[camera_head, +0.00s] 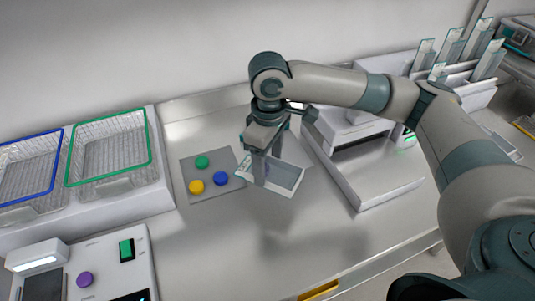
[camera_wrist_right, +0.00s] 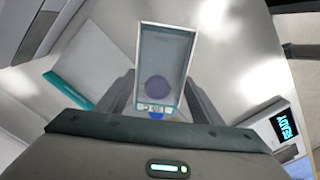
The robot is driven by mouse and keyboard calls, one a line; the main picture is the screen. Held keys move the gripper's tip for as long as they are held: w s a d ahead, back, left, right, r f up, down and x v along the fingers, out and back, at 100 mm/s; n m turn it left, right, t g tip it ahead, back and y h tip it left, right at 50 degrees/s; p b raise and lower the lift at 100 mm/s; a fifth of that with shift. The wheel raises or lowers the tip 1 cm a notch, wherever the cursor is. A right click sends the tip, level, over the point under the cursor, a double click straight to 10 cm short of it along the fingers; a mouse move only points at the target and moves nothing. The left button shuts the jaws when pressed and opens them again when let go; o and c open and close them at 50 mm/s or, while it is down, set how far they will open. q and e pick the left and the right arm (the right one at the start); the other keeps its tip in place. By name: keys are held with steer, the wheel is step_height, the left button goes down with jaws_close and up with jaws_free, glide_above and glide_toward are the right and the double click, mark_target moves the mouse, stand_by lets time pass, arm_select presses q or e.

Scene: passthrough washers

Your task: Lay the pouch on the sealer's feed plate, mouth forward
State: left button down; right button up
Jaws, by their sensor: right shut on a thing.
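My right gripper (camera_head: 264,172) is shut on a clear, teal-edged pouch (camera_head: 288,178) and holds it above the bench, left of the sealer. In the right wrist view the pouch (camera_wrist_right: 166,45) extends out from between the fingers, with a round purple piece (camera_wrist_right: 156,89) showing through it and a printed label at its gripped end. The white sealer (camera_head: 345,128) stands behind and to the right of the gripper, with a dark slot. Its flat feed plate (camera_head: 375,175) is bare and has raised edges. My left gripper is not in view.
A grey mat (camera_head: 208,193) with green, yellow and blue discs lies left of the pouch. Two wire baskets (camera_head: 112,147) stand at left. A rack at upper right holds several upright pouches (camera_head: 448,46). A screen reading READY (camera_wrist_right: 287,125) shows in the wrist view.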

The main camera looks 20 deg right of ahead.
steer(key=s+m, duration=0.2)
steer(key=m, duration=0.1)
steer(key=shift+s+a+m, duration=0.3)
steer(key=shift+a, duration=0.1)
steer(key=shift+s+a+f+m, duration=0.15)
steer(key=shift+s+m, duration=0.5)
steer(key=shift+m, duration=0.35)
steer(key=shift+s+a+r+m, duration=0.1)
steer(key=shift+s+m, duration=0.55)
steer(key=shift+m, duration=0.35)
steer(key=shift+d, duration=0.1)
